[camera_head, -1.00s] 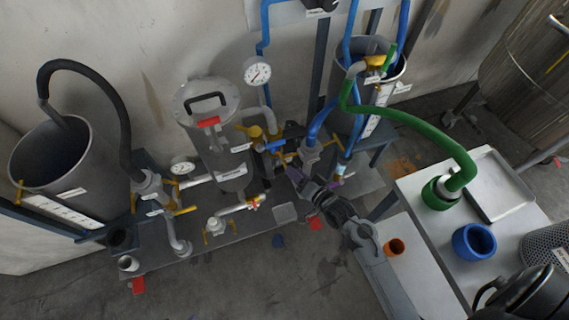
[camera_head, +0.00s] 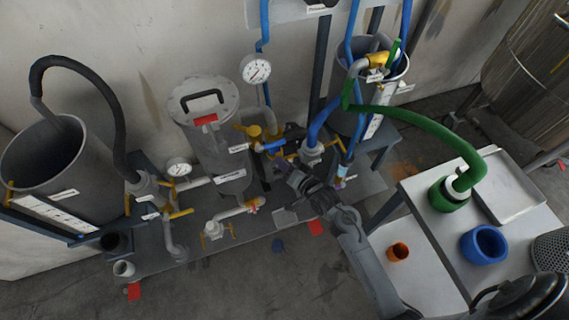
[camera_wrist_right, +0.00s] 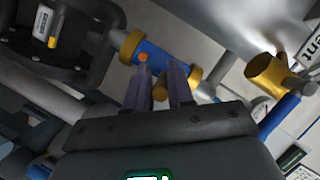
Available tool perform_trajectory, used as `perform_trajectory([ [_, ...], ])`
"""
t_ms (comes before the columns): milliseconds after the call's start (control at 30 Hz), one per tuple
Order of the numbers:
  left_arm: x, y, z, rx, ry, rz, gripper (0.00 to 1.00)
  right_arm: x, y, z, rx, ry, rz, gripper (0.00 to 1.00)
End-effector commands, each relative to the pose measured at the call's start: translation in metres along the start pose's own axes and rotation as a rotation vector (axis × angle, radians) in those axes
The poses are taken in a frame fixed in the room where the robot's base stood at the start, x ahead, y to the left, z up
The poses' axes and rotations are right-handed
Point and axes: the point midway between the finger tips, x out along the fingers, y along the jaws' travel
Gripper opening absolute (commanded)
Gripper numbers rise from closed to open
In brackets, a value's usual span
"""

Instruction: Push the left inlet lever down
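Several yellow levers show in the head view; the labels are too small to tell which is the left inlet lever. One yellow lever (camera_head: 181,213) is at the left pump inlet. Another yellow fitting (camera_head: 252,131) is beside the steel canister, above a blue pipe piece (camera_head: 271,146). My right gripper (camera_head: 280,168) is just below and right of that blue piece. In the right wrist view its two fingers (camera_wrist_right: 160,84) are apart, with a small yellow end seen between them. Beyond the fingertips is a blue cylinder with yellow bands (camera_wrist_right: 152,53). Contact cannot be told. My left gripper is not in view.
The steel canister (camera_head: 208,140) and a gauge (camera_head: 256,69) stand close to the right gripper's left. A grey bucket (camera_head: 50,170) with a black hose is far left. A white table (camera_head: 415,235) with a green hose and blue cup (camera_head: 483,244) is right.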

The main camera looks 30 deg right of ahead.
Motion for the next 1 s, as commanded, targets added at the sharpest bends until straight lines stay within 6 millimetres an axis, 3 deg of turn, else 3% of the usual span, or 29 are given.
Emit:
perform_trajectory([
  [33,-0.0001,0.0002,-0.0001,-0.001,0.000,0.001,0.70,0.0000,-0.0005,0.0000,-0.001,0.000,-0.001,0.13],
  [133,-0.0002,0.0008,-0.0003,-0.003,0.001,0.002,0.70,0.0000,-0.0006,-0.0001,-0.001,0.000,-0.002,0.00],
  [1000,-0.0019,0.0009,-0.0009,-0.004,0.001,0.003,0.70,0.0029,-0.0004,-0.0060,-0.017,0.012,0.004,0.00],
])
